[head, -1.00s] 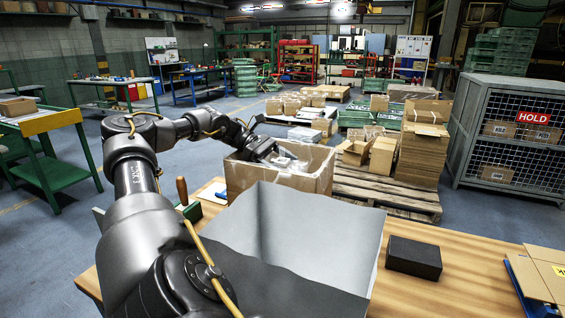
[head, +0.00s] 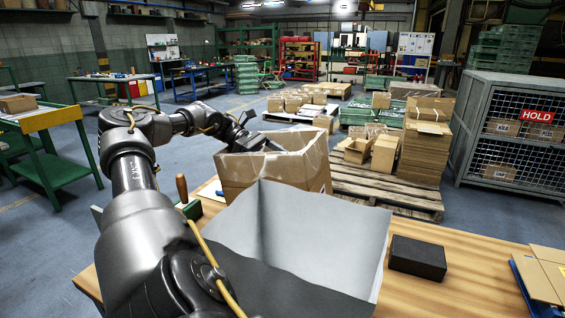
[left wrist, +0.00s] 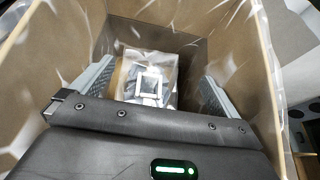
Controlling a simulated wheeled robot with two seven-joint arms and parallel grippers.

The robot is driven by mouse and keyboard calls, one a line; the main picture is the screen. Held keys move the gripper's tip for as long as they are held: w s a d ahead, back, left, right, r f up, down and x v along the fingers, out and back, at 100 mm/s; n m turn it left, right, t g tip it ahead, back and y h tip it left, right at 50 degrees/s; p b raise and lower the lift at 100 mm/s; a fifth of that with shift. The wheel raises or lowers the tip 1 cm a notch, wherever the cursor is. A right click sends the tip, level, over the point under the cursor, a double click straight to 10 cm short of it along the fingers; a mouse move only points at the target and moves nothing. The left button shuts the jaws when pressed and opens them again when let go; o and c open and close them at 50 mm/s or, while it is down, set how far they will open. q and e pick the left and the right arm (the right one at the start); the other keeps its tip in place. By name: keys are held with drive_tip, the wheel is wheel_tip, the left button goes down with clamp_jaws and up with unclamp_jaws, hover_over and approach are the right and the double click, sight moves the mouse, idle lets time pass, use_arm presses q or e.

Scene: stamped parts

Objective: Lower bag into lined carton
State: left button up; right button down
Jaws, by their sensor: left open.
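The lined carton (head: 325,235) stands open on the bench in front of me, with a grey liner over its rim and no bag visible inside. A brown cardboard carton (head: 258,175) stands behind it. My left gripper (head: 262,144) reaches into the brown carton's open top; its fingers are mostly hidden in the head view. The left wrist view shows the gripper (left wrist: 157,75) open inside the brown carton. A clear bag (left wrist: 150,85) with shiny metal parts lies between and beyond the fingers; I cannot tell whether they touch it. My right gripper is out of view.
A black block (head: 417,257) lies on the wooden bench (head: 455,285) right of the lined carton. A wooden-handled tool (head: 182,190) stands at the left. Flat cardboard (head: 540,275) lies at the right edge. A loaded pallet (head: 385,190) stands behind the bench.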

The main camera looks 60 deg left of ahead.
use_arm(q)
drive_tip(key=r+v, duration=0.1)
drive_tip(key=v, duration=0.6)
drive_tip(key=shift+d+r, duration=0.2)
drive_tip(key=shift+d, duration=0.05)
drive_tip(key=shift+s+r, duration=0.1)
drive_tip(key=shift+r, duration=0.05)
